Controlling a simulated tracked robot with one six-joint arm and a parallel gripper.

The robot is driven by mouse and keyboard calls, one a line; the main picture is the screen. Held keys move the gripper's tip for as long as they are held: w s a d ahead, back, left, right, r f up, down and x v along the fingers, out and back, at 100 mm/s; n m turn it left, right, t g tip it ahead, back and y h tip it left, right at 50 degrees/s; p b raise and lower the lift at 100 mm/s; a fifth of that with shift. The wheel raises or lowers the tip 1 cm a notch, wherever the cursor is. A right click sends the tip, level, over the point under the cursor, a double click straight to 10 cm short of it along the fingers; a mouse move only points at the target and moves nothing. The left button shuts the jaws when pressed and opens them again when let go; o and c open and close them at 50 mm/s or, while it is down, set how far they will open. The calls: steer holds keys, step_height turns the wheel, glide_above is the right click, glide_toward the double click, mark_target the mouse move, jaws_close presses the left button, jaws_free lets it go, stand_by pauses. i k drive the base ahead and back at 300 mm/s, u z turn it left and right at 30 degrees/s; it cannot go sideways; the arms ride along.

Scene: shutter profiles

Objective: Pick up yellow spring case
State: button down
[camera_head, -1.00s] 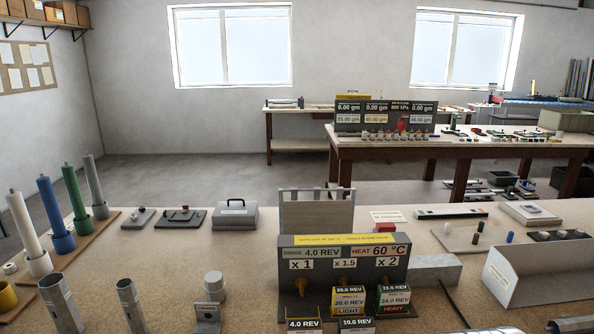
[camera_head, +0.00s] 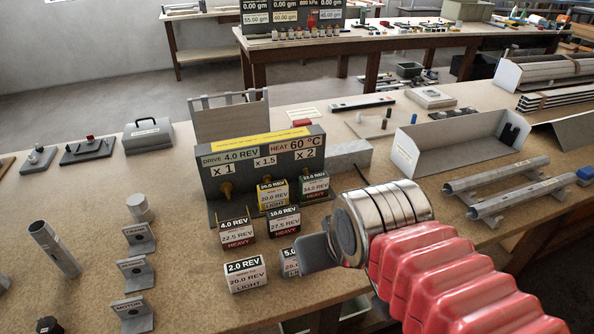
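The yellow spring case (camera_head: 272,193) is a small box with yellow edging and a label ending in "LIGHT". It stands at the foot of the grey drive panel (camera_head: 228,172), under the middle "x 1.5" mark. My gripper (camera_head: 312,254) enters from the lower right, behind my red ribbed sleeve and metal rings. A flat grey finger points left, near the front row of cases and apart from the yellow one. My gripper partly hides a "5.0" case (camera_head: 290,262). Its finger opening is not clear, and I see nothing held.
A green-edged case (camera_head: 314,184) stands right of the yellow one. Dark-topped cases "4.0 REV" (camera_head: 237,230), "10.0 REV" (camera_head: 284,220) and "2.0 REV" (camera_head: 246,274) stand in front. Metal brackets (camera_head: 138,238) are at left. A white channel tray (camera_head: 460,142) lies at right.

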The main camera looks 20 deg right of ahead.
mark_target(275, 194)
steer(key=k, duration=1.35)
steer(key=u, duration=0.5)
steer(key=i, duration=1.55)
steer(key=z, duration=0.45)
